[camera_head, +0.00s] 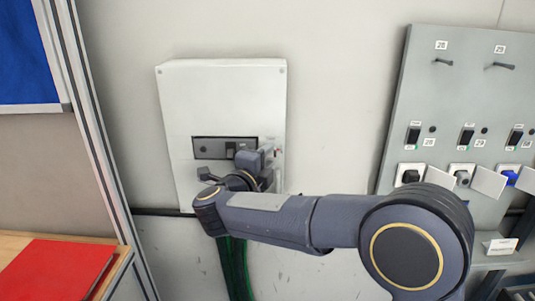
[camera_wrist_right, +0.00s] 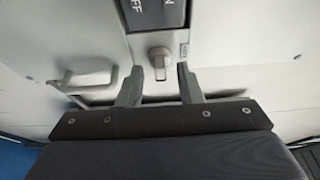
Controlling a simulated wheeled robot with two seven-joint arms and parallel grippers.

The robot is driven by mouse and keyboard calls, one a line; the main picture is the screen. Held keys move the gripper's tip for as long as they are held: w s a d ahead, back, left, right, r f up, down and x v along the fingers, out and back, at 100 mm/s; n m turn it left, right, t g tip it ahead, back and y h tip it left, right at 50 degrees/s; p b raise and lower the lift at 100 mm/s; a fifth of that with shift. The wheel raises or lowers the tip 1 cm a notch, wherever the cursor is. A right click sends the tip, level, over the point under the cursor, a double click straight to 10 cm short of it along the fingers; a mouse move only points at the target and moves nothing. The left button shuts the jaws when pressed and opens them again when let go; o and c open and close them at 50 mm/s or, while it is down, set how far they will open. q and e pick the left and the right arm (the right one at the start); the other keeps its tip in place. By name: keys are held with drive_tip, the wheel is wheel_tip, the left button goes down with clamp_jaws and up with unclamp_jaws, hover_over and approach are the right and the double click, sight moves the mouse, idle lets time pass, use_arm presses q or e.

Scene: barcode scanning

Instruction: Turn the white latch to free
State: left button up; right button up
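A white wall box (camera_head: 222,95) carries a dark switch panel (camera_head: 210,147). My right gripper (camera_wrist_right: 159,86) is open, with one finger on each side of the knob in the picture. A gap shows between the knob and both fingers, and nothing is held. In the head view, my right gripper (camera_head: 255,160) is at the lower right of the box and hides the knob. My left gripper is not in view.
A pale handle (camera_wrist_right: 88,78) lies left of the fingers in the wrist view. A grey board (camera_head: 460,90) with switches and sockets stands at the right. A red folder (camera_head: 58,268) lies on a table at the lower left. Green cables (camera_head: 234,268) hang below the box.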

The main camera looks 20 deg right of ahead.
drive_tip(key=shift+w+d, duration=0.4)
drive_tip(key=shift+w, duration=0.15)
drive_tip(key=c, duration=0.7)
